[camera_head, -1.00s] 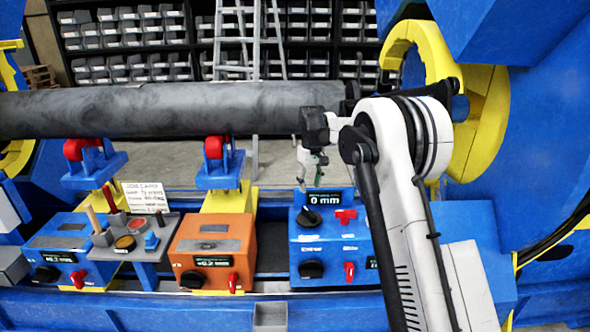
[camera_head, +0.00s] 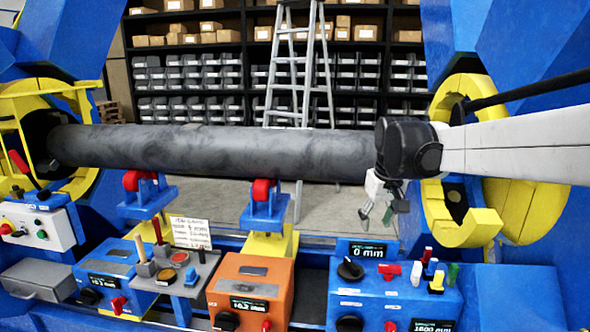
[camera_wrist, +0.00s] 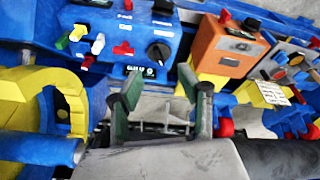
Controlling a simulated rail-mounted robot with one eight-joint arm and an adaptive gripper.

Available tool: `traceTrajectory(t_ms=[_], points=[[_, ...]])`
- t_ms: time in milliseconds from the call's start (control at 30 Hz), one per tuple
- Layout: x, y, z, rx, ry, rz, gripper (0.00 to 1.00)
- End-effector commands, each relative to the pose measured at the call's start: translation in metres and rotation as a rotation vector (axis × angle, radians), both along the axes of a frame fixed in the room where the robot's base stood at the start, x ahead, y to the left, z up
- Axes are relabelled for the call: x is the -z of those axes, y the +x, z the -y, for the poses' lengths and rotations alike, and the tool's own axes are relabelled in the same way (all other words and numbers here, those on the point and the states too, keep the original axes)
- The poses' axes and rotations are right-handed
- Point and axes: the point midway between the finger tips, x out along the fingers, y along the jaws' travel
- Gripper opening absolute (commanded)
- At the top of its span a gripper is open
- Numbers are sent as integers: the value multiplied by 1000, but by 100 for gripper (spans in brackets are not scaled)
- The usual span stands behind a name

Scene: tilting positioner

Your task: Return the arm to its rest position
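My arm (camera_head: 510,148) reaches in from the right edge of the head view. Its dark wrist joint covers the right end of the dark pipe (camera_head: 220,150). My gripper (camera_head: 377,213) hangs below that joint, just above and behind the blue control box (camera_head: 390,290) with the 0 mm display. In the wrist view my gripper (camera_wrist: 160,108) shows two dark green fingers standing well apart with nothing held between them. The same blue box (camera_wrist: 125,45) lies beyond the fingers, and the dark pipe (camera_wrist: 285,158) is at the lower right.
An orange box (camera_head: 250,283) and another blue box (camera_head: 105,275) stand along the front rail. Blue roller supports (camera_head: 265,208) with red rollers stand beneath the pipe. Yellow rings (camera_head: 463,218) flank it. A ladder (camera_head: 293,70) and shelves are behind.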

Motion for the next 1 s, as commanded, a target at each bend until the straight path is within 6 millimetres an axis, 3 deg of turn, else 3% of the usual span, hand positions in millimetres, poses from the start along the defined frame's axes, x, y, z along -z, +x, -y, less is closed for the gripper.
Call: traceTrajectory(t_ms=[200, 467, 767, 1000], points=[[-13, -62, 0, 36, 12, 63, 36], [-14, -133, 0, 81, 29, 141, 36], [6, -210, 0, 129, 54, 229, 36], [34, -264, 0, 166, 76, 296, 36]])
